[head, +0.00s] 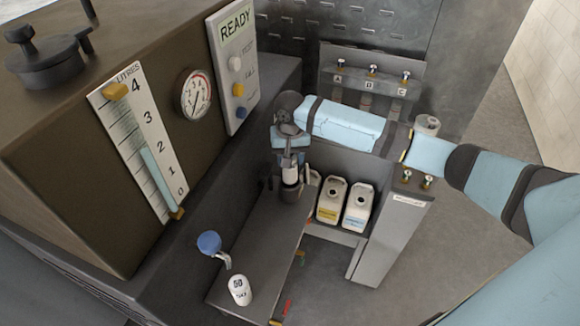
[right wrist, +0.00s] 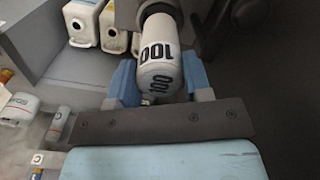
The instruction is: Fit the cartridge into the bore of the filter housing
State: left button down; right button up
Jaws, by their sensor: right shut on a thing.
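The cartridge is a white cylinder marked 100 (right wrist: 160,55). My right gripper (right wrist: 160,84) is shut on it, one blue finger on each side. In the head view the cartridge (head: 290,174) hangs roughly upright below my right gripper (head: 289,158). Its lower end meets the dark round filter housing (head: 289,193) on the grey bench. The housing's rim (right wrist: 152,9) shows at the cartridge's far end in the right wrist view. I cannot tell how deep the end sits, as the bore is hidden. My left gripper is not in view.
A white cylinder marked 50 (head: 240,290) stands at the bench's near end, beside a blue-knobbed spout (head: 209,243). The brown machine (head: 70,170) rises at left. The bench middle is clear.

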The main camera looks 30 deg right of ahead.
aim_at(289, 176)
notch_tip(289, 176, down, 4)
jog(key=shift+r, duration=0.15)
jog(key=shift+f, duration=0.2)
jog(key=shift+f, duration=0.45)
jog(key=o, duration=1)
jog(key=shift+c, duration=0.2)
